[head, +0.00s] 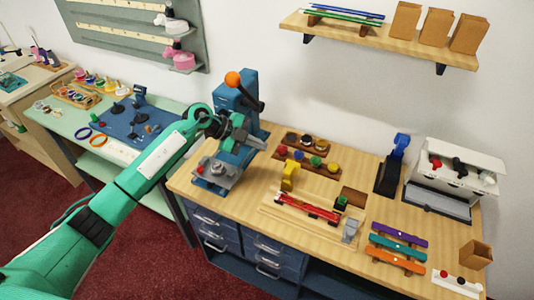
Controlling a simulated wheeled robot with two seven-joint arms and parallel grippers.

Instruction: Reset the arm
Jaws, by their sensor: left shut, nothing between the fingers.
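My left arm comes in from the lower left and reaches over the left end of the wooden bench. My left gripper (256,143) is at its end, shut and empty, in front of the blue press (236,92) with an orange ball on its lever. It hides part of the press column. I cannot tell whether the gripper touches the press. My right gripper is not in view.
The wooden bench (240,205) holds a red piece (307,206) in a wooden fixture, a dark blue stand (391,165), a white cabinet (452,172) and coloured bars (398,236). A green table (60,125) stands at left. A wall shelf (375,38) hangs above.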

